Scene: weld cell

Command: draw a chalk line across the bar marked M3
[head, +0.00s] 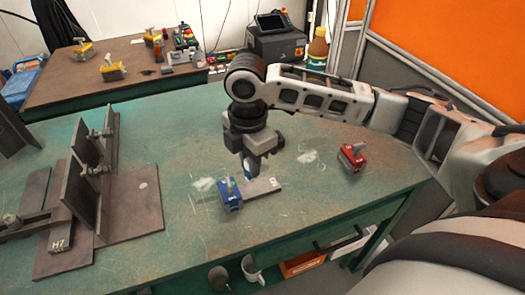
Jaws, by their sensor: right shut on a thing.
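My right gripper (252,172) points down over the green table, just above a short grey flat bar (262,189). It is shut on a small bluish piece, mostly hidden by the fingers; I cannot tell if it is chalk. The bar has a small pale mark near its right end, too small to read. A blue block-shaped device (230,194) sits at the bar's left end. I cannot tell whether the held piece touches the bar. My left gripper is not in view.
A dark steel fixture (85,190) with upright plates and clamps fills the table's left. A red device (352,157) stands at the right. Pale chalk-like smudges mark the green table (190,130). A brown table (120,70) with yellow devices stands behind.

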